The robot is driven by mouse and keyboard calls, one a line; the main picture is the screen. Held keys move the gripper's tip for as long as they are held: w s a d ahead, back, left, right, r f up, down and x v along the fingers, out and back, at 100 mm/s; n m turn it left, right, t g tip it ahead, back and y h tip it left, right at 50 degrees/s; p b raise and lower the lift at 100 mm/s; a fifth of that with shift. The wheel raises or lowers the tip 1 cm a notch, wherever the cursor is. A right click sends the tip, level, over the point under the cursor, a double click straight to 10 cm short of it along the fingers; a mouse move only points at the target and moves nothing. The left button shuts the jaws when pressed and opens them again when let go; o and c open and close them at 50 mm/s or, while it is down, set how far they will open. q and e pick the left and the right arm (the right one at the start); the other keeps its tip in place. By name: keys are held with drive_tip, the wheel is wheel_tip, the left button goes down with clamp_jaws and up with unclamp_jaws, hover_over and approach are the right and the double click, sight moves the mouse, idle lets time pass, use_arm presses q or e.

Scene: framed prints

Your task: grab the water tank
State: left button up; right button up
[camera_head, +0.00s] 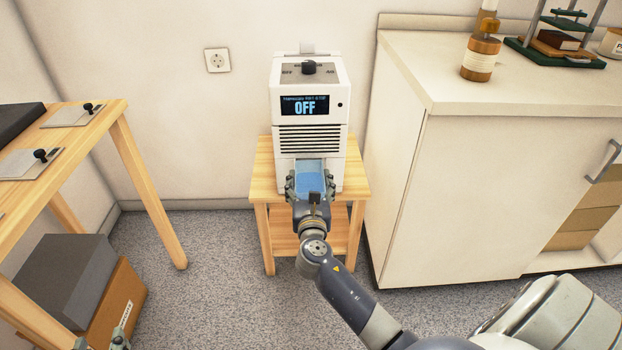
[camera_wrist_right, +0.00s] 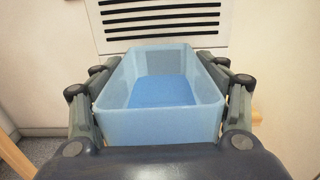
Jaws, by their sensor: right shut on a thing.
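The water tank (camera_head: 310,178) is an open-topped, translucent light-blue bin at the lower front of a white dehumidifier-like machine (camera_head: 309,144). In the right wrist view the tank (camera_wrist_right: 162,95) fills the middle, with a darker blue floor; I cannot tell if that is water. My right gripper (camera_head: 311,186) is shut on the tank, one finger against each side wall. The tank sticks out toward me; whether its back end is still inside the machine is unclear. My left gripper (camera_head: 100,342) barely shows at the bottom left edge, its fingertips apart and empty.
The machine stands on a small wooden table (camera_head: 262,180) and its display reads OFF. A white cabinet (camera_head: 470,190) stands close on the right. A wooden workbench (camera_head: 118,115) is on the left, with a grey box (camera_head: 65,275) below. Carpet between is clear.

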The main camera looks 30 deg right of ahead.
sight(298, 196)
drive_tip(key=s+a, duration=0.2)
drive_tip(key=s+a+p, duration=0.1)
drive_tip(key=s+a, duration=0.1)
drive_tip(key=a, duration=0.1)
drive_tip(key=s+a+r+p, duration=0.1)
drive_tip(key=s+a, duration=0.1)
drive_tip(key=s, duration=0.1)
drive_tip(key=shift+a+r, duration=0.1)
drive_tip(key=shift+a, duration=0.3)
use_arm(q)
drive_tip(key=s+a+f+g+y, duration=0.1)
drive_tip(key=s+a+f+g, duration=0.2)
drive_tip(key=s+f+g, duration=0.3)
drive_tip(key=shift+s+a+f+g+y, duration=0.3)
drive_tip(key=shift+s+a+f+y, duration=0.1)
drive_tip(key=shift+s+f, duration=1.15)
use_arm(e)
drive_tip(key=shift+s+a+r, duration=0.2)
drive_tip(key=shift+s+a, duration=1.25)
drive_tip(key=shift+a, duration=0.05)
drive_tip(key=shift+c, duration=0.2)
use_arm(q)
drive_tip(key=shift+s+r, duration=0.2)
